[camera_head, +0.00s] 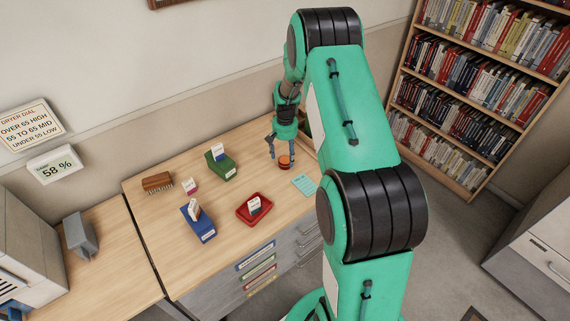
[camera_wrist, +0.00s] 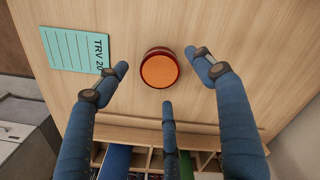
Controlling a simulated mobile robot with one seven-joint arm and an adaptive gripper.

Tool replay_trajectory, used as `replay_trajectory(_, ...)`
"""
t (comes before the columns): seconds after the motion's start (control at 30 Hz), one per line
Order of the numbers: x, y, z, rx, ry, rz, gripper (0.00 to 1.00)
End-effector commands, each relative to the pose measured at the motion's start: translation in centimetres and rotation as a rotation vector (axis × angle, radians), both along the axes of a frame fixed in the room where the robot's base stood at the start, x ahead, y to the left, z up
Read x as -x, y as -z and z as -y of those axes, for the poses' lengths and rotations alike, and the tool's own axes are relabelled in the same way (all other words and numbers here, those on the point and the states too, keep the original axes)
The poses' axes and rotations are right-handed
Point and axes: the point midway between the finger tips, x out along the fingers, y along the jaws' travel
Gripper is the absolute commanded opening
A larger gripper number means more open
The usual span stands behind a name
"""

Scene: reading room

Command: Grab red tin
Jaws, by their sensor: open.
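The red tin (camera_head: 285,162) is a small round red tin with an orange top, standing on the wooden table near its right end. In the wrist view the red tin (camera_wrist: 159,69) stands upright on the bare wood, seen from above. My gripper (camera_head: 278,157) is over the tin in the head view. In the wrist view my gripper (camera_wrist: 166,80) has blue fingers spread wide, with the tin between and beyond the tips. No finger visibly touches the tin, and the gripper is open and empty.
A pale green card (camera_head: 304,184) lies close to the tin. A red tray (camera_head: 241,213), a blue box (camera_head: 207,236), a green box (camera_head: 229,174) and a brush (camera_head: 157,182) are spread across the table (camera_head: 165,225). A bookshelf (camera_head: 444,140) stands at the right.

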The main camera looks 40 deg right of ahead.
Motion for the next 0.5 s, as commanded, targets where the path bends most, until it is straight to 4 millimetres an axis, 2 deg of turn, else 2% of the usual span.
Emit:
replay_trajectory(0.03,0.0,0.9,0.0,-0.001,0.0,-0.002,0.68)
replay_trajectory(0.23,0.0,3.1,0.0,-0.001,0.0,-0.001,0.68)
replay_trajectory(0.5,0.0,3.7,0.0,0.0,0.0,0.0,0.68)
